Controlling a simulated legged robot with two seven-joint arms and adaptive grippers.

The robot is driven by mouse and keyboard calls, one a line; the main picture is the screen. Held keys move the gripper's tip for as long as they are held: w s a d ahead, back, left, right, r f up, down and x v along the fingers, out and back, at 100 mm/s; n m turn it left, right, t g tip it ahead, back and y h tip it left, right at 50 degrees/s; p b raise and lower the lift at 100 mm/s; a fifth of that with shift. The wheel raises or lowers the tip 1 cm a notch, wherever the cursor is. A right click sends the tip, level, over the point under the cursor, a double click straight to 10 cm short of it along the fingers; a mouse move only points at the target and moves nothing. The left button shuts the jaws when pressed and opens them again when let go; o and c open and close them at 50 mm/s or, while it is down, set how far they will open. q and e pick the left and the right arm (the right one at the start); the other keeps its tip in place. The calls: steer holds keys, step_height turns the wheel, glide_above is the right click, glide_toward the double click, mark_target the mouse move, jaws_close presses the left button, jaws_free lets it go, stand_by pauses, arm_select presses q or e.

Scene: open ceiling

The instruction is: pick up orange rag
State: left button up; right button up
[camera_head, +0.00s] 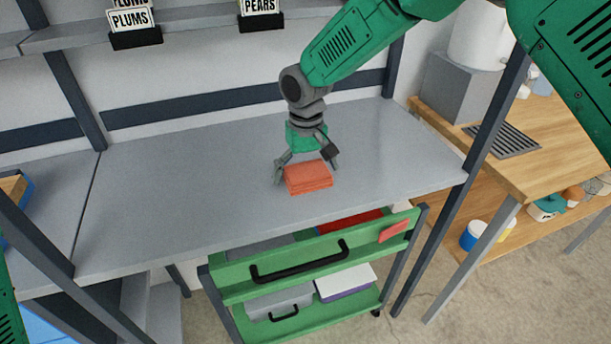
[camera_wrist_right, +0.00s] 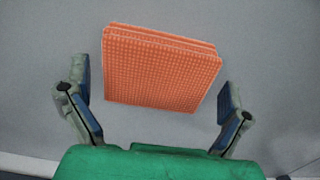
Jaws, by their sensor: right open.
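The orange rag (camera_head: 308,178) lies folded on the grey shelf (camera_head: 190,190), near its front edge and right of its middle. My right gripper (camera_head: 306,170) is open just behind and above the rag. In the right wrist view the rag (camera_wrist_right: 160,68) shows as a waffle-textured folded square, slightly tilted. The open fingers (camera_wrist_right: 160,108) stand at the left and right of its near part, with gaps on both sides. They do not visibly grip it. My left gripper is not in view.
A green cart (camera_head: 300,262) with black handles stands below the shelf front. Dark posts (camera_head: 474,125) frame the shelf at the sides. A wooden table (camera_head: 500,165) stands at the right. The shelf left of the rag is clear.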

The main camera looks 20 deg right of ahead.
mark_target(307, 170)
steer(key=c, duration=1)
steer(key=shift+d, duration=0.1)
steer(key=shift+r, duration=0.1)
step_height(307, 170, up, 10)
steer(key=shift+f, duration=0.1)
steer(key=shift+o, duration=0.5)
